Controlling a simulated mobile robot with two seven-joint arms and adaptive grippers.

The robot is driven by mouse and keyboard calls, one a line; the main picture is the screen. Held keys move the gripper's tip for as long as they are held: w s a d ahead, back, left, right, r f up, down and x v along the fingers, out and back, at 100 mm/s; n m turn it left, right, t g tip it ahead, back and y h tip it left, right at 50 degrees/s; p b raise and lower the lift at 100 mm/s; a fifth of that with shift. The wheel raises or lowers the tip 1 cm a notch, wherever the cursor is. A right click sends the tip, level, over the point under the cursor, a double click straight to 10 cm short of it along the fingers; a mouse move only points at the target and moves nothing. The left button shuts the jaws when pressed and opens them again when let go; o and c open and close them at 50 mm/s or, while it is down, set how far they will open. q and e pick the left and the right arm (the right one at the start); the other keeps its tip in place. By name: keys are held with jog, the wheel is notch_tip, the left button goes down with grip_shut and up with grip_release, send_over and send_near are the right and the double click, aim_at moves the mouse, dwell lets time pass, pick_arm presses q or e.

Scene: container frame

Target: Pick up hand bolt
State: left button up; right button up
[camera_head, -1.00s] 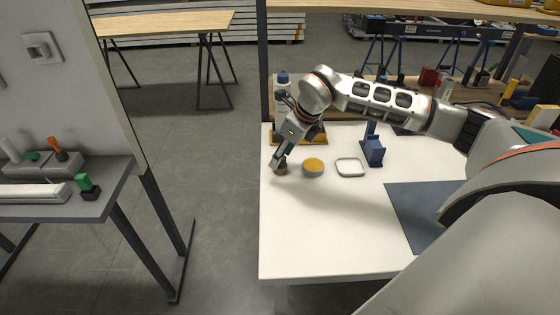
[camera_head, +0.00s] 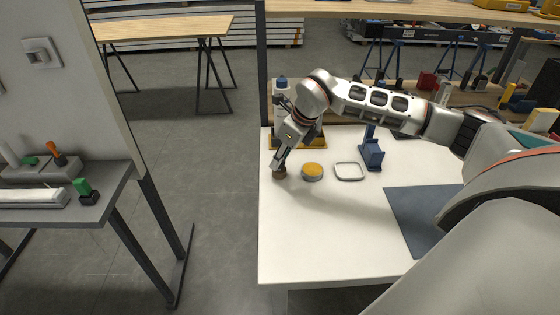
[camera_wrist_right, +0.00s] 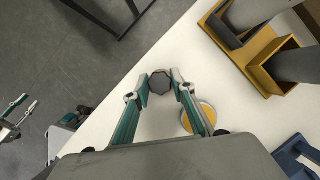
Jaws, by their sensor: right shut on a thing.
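The hand bolt, a small dark faceted knob (camera_wrist_right: 160,82), shows between the fingertips in the right wrist view. In the head view it is a small brown piece (camera_head: 279,175) at the left edge of the white table (camera_head: 310,235). My right gripper (camera_head: 279,168) points down at it from above. In the wrist view its fingers (camera_wrist_right: 161,84) are shut on the knob from both sides. The bolt's lower part is hidden. My left gripper (camera_wrist_right: 19,110) shows at the left of the wrist view with its fingers apart and empty. It is outside the head view.
A round tin with an orange-yellow top (camera_head: 312,171) stands close right of the bolt. Beyond it are a pale square ring (camera_head: 349,171) and a blue stand (camera_head: 372,154). A yellow holder (camera_wrist_right: 265,65) with a bottle is behind. The table's front left is clear.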

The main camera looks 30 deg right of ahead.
notch_tip(320, 180, up, 19)
jog(key=p, duration=0.2)
jog(key=shift+o, duration=1.1)
jog(key=shift+c, duration=1)
jog(key=shift+a, duration=0.1)
